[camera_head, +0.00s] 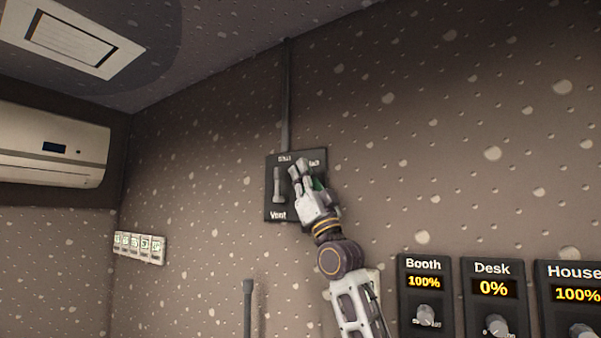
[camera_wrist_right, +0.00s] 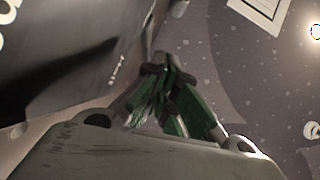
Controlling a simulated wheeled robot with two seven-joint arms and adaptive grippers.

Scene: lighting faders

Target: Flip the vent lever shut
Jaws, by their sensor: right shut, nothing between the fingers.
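The vent lever (camera_head: 277,186) is a grey upright handle on the left part of a dark wall panel (camera_head: 271,212). The panel has "Vent" lettered at its bottom and partly covered lettering at its top. My right gripper (camera_head: 299,170) is in front of the panel's right half, just right of the lever, and hides that part. In the right wrist view my right gripper (camera_wrist_right: 158,70) has its green-sided fingers together with nothing between them. A dark panel surface fills the upper left there. I cannot tell whether the gripper touches the panel. My left gripper is not in view.
Booth (camera_head: 425,299), Desk (camera_head: 492,300) and House (camera_head: 570,300) fader boxes hang at the lower right. An air conditioner (camera_head: 60,148) is at the left, above a small switch row (camera_head: 140,247). A dark conduit (camera_head: 286,95) runs up from the panel.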

